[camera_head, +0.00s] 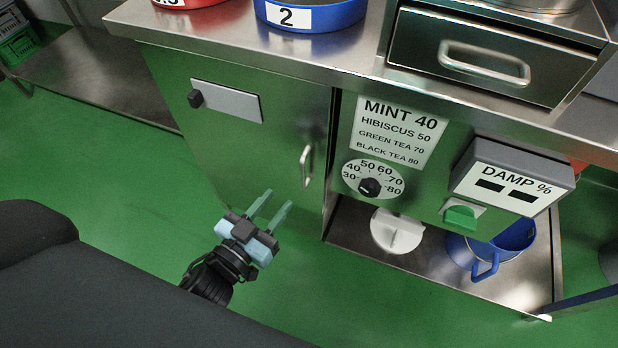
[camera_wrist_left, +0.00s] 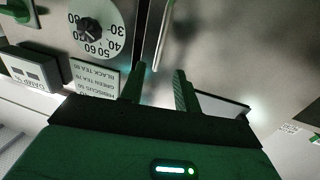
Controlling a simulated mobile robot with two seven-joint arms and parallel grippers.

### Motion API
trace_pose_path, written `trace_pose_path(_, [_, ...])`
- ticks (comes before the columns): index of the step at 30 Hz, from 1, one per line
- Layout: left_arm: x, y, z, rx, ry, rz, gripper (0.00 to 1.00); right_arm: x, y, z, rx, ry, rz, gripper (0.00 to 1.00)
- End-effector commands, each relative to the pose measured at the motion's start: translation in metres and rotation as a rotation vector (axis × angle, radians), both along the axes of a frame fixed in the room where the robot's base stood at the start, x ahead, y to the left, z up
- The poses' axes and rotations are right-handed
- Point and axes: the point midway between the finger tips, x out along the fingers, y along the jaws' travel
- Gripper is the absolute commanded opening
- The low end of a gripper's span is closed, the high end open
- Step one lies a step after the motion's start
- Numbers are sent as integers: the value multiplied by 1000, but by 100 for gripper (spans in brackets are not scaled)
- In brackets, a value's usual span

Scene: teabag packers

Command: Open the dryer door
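The dryer door (camera_head: 225,150) is a shiny steel panel under the counter, and it looks closed. Its upright bar handle (camera_head: 306,166) is near the door's right edge. My left gripper (camera_head: 279,198) is open and empty, in front of and below-left of the handle in the head view. In the left wrist view, which is turned upside down, the handle (camera_wrist_left: 162,40) lines up with the gap between the spread fingers (camera_wrist_left: 160,70). I see no contact, and the remaining distance is hard to judge. My right gripper is not in view.
Right of the door is a panel with a temperature dial (camera_head: 369,187), a tea label (camera_head: 394,131) and a damp meter (camera_head: 510,180). Below it, a shelf (camera_head: 350,218) holds a white object (camera_head: 397,232) and a blue jug (camera_head: 490,250). Green floor (camera_head: 110,190) lies clear at left.

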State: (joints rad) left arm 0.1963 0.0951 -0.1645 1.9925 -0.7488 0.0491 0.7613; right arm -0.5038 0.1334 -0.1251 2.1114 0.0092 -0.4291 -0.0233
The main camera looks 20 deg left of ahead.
Motion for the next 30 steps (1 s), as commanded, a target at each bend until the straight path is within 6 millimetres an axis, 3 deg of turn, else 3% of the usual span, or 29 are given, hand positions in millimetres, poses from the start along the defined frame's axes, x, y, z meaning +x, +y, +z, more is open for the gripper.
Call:
trace_pose_path(13, [16, -4, 1, -3, -25, -10, 32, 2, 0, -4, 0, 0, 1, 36])
trace_pose_path(24, [64, -15, 0, 0, -24, -9, 32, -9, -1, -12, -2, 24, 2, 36])
trace_pose_path(30, [79, -19, 0, -2, -22, -8, 32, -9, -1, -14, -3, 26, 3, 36])
